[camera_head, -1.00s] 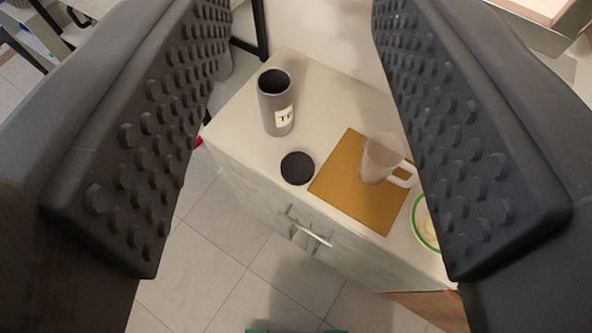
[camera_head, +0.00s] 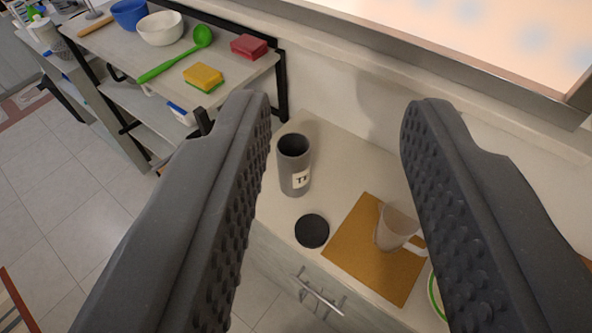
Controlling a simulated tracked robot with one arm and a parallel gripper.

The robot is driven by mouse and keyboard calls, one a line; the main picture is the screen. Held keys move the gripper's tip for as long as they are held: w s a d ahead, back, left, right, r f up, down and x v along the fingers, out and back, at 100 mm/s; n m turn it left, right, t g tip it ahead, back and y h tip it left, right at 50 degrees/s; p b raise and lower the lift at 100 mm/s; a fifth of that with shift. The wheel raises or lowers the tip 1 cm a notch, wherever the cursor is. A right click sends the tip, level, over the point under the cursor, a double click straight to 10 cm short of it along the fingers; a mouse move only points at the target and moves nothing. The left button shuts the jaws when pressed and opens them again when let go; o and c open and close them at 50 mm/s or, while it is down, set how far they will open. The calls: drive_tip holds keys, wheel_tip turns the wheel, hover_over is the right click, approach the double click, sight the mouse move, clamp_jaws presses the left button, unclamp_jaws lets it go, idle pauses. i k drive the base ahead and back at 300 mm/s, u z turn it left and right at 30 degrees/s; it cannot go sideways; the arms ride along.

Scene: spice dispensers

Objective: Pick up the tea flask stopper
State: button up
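The tea flask stopper (camera_head: 312,231) is a flat black disc. It lies on the pale cabinet top near its front edge. The grey tea flask (camera_head: 294,166) stands upright and open behind it, with a white label partly readable. My gripper (camera_head: 335,110) is open and empty. Its two dark, studded fingers frame the flask, the stopper and the mat from above, and the stopper shows between them, nearer the left finger. The fingers appear apart from the stopper.
An orange-brown mat (camera_head: 372,262) with a clear mug (camera_head: 394,228) lies right of the stopper. A green-rimmed plate (camera_head: 434,296) is partly hidden by the right finger. A shelf (camera_head: 107,43) with bowls, sponges and a green ladle stands at back left. A wall is behind the cabinet.

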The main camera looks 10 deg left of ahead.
sight(312, 231)
drive_tip(key=k, duration=1.3)
drive_tip(key=u, duration=0.6)
drive_tip(key=i, duration=1.75)
drive_tip(key=z, duration=0.55)
